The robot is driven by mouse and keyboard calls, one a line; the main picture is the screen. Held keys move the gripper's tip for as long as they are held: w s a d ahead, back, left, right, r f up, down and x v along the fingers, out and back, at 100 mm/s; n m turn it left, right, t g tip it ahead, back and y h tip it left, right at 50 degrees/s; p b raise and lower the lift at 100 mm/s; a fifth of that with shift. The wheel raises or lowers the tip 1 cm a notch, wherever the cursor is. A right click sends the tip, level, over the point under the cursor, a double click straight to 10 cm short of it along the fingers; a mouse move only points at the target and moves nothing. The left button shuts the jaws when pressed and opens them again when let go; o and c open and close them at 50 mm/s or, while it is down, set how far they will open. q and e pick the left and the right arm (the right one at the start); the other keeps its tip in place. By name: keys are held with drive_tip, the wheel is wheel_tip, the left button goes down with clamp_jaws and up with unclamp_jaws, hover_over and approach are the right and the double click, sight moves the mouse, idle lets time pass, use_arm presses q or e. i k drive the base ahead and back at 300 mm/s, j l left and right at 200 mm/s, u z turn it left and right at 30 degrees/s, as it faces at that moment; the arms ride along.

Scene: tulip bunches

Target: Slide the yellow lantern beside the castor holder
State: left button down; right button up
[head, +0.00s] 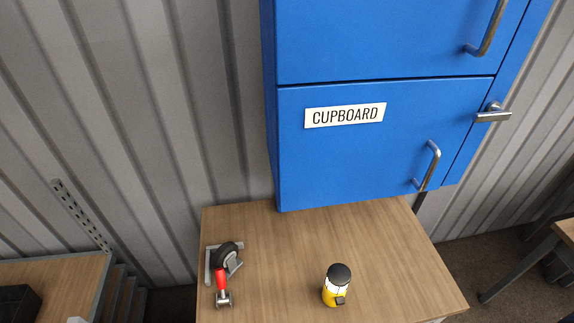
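The yellow lantern (336,286) stands upright on the wooden table, toward the front and right of its middle. It has a black top, a pale middle band and a yellow base. The castor holder (222,273) is on the left part of the same table, with a black wheel, grey metal plates and a red section. A wide gap of bare wood lies between the lantern and the castor holder. Neither of my grippers shows clearly in the head view.
The wooden table (282,252) is clear between and behind the two objects. A blue cupboard (372,150) with metal handles hangs over the table's back edge. Another wooden surface (60,280) with a black object (18,303) is at the lower left.

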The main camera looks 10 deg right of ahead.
sight(336, 282)
drive_tip(key=z, duration=0.7)
